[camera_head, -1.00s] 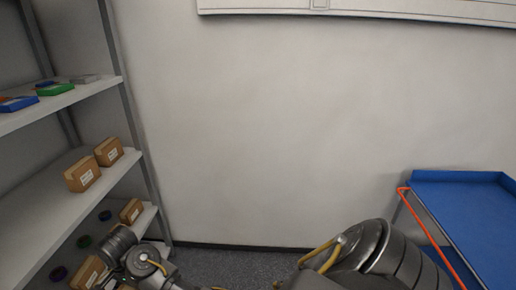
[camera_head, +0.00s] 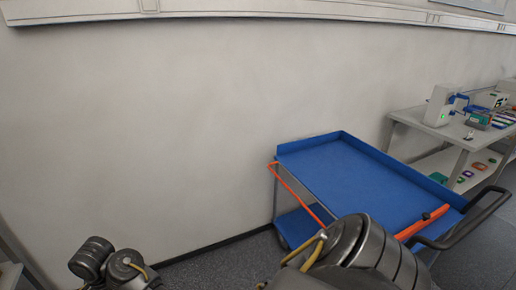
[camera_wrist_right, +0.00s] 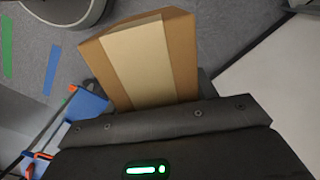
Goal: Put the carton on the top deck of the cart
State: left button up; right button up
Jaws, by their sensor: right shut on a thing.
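The carton (camera_wrist_right: 150,62) is a brown box with a paler tape band. It shows in the right wrist view, where my right gripper (camera_wrist_right: 158,110) is shut on it. The cart stands right of centre in the head view. Its blue top deck (camera_head: 350,180) has a raised rim and looks empty in the part I see. An orange bar runs along the cart's near side, and my right arm covers part of that side. Blue and orange parts, probably of the cart, show at the left of the right wrist view (camera_wrist_right: 88,104). My left gripper is out of view.
A blue lower deck (camera_head: 300,227) shows under the top one. A dark push handle (camera_head: 470,225) sticks out at the cart's right. A bench (camera_head: 408,118) with instruments stands behind it at the right. Bare wall and grey floor lie to the left.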

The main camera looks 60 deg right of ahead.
aim_at(362, 189)
jog(key=z, duration=0.85)
jog(key=i, duration=1)
jog(key=z, duration=1.55)
jog(key=i, duration=2)
jog(key=z, duration=0.4)
